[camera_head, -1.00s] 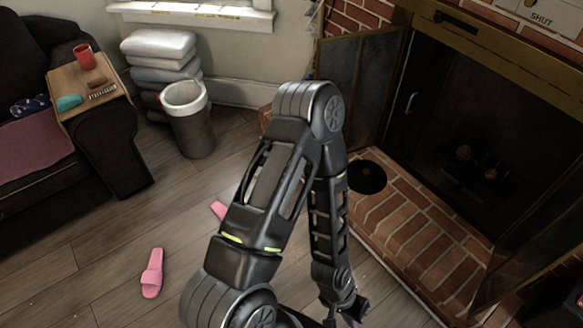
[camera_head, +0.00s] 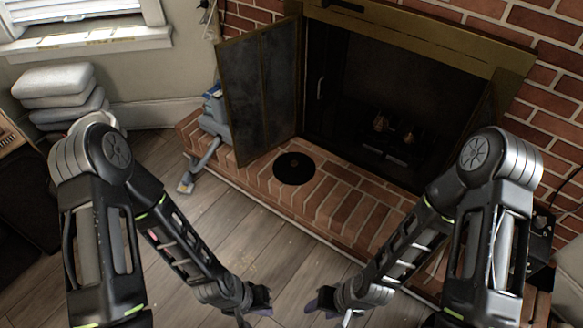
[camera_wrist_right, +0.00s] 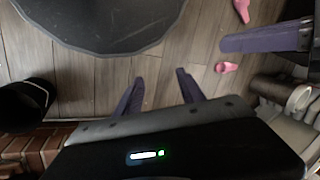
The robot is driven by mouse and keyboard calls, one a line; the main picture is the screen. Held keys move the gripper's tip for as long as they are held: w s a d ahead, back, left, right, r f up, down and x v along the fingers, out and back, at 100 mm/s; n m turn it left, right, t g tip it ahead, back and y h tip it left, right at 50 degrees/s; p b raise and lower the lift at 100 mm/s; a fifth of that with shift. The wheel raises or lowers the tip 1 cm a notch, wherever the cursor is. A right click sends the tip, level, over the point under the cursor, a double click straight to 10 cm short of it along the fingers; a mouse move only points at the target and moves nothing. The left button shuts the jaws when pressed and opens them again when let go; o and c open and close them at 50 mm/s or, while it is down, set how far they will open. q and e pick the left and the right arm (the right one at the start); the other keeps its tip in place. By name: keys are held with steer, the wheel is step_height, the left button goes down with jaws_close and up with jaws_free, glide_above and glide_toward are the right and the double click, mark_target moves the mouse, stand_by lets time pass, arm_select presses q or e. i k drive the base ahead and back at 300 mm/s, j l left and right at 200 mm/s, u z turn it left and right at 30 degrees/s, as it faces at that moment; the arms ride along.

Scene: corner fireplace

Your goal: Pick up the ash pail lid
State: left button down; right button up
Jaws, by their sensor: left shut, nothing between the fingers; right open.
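A flat black disc with a small mark at its centre, which looks like the ash pail lid (camera_head: 294,168), lies on the brick hearth (camera_head: 345,205) in front of the open fireplace door. My left gripper (camera_head: 262,306) is shut and empty, low over the floor and apart from the disc. Its purple fingers also show in the right wrist view (camera_wrist_right: 266,40). My right gripper (camera_head: 318,304) is open and empty, in front of the hearth. Its two fingers stand apart in the right wrist view (camera_wrist_right: 160,92). A black bucket (camera_wrist_right: 27,104) stands beside brickwork there.
A blue-grey vacuum-like device (camera_head: 214,118) stands at the hearth's left end, by the fireplace door (camera_head: 258,90). Stacked cushions (camera_head: 60,95) are at the left. Pink slippers (camera_wrist_right: 228,67) lie on the floor.

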mark_target(293, 169)
steer(key=z, duration=2.15)
steer(key=i+j, duration=0.1)
steer(key=j, duration=0.35)
steer(key=i+j+u, duration=0.15)
steer(key=j, duration=0.75)
steer(key=i+j+u, duration=0.1)
steer(key=j, duration=0.3)
steer(key=i+j+u, duration=0.1)
steer(key=j, duration=0.35)
steer(key=i+j, duration=0.2)
steer(key=j, duration=0.2)
steer(key=u, duration=0.05)
